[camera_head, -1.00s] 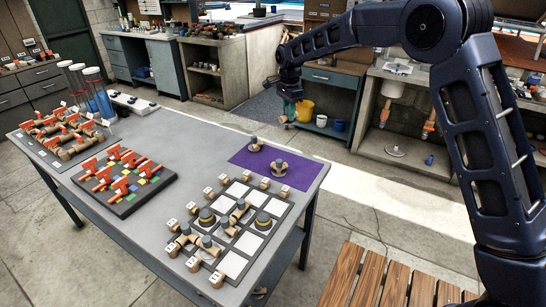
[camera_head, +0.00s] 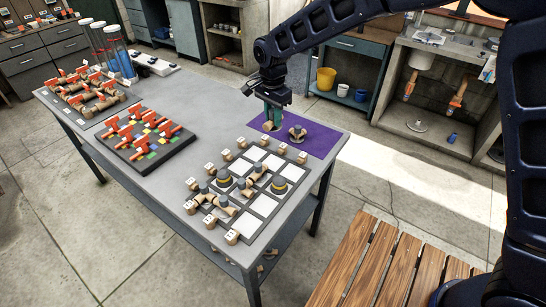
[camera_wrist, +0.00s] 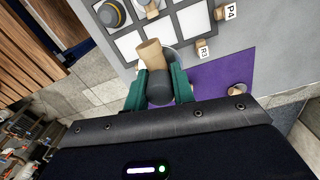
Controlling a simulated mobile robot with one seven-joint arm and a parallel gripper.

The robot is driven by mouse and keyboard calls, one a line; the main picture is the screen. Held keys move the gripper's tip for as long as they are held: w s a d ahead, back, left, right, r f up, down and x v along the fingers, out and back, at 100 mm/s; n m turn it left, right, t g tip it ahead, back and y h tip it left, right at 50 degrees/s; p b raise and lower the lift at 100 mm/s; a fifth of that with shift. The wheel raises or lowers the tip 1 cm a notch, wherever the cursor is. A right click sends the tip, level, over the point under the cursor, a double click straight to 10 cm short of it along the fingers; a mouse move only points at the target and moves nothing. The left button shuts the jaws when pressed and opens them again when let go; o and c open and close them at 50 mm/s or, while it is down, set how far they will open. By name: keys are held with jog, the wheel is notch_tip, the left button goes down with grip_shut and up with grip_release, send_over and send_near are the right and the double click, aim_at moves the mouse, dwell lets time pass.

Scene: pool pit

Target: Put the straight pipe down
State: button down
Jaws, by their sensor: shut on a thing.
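My gripper (camera_head: 272,112) is at the far left part of the purple mat (camera_head: 322,142) on the table. Its green fingers are shut on the straight pipe (camera_head: 268,126), a short tan tube. In the wrist view the pipe (camera_wrist: 151,54) lies between the fingers (camera_wrist: 157,88), with a dark grey end nearer the camera. I cannot tell whether it touches the mat. A tan fitting with a grey collar (camera_head: 297,133) stands on the mat to the right of my gripper; in the wrist view a fitting (camera_wrist: 237,90) also shows on the mat.
A board with white squares (camera_head: 263,205) holds several fittings and yellow-banded caps, with labelled wooden blocks around it. A dark board with orange-handled valves (camera_head: 140,140) and a valve tray (camera_head: 88,92) stand left. A wooden bench (camera_head: 380,265) is in front. The table middle is clear.

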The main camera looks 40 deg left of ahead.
aim_at(273, 127)
notch_tip(273, 127, down, 17)
jog(key=shift+r, duration=0.2)
dwell(0.4)
jog(key=shift+f, duration=0.15)
jog(key=c, duration=1.2)
grip_release()
jog(key=shift+o, duration=0.2)
notch_tip(273, 127, up, 12)
jog(key=shift+r, duration=0.2)
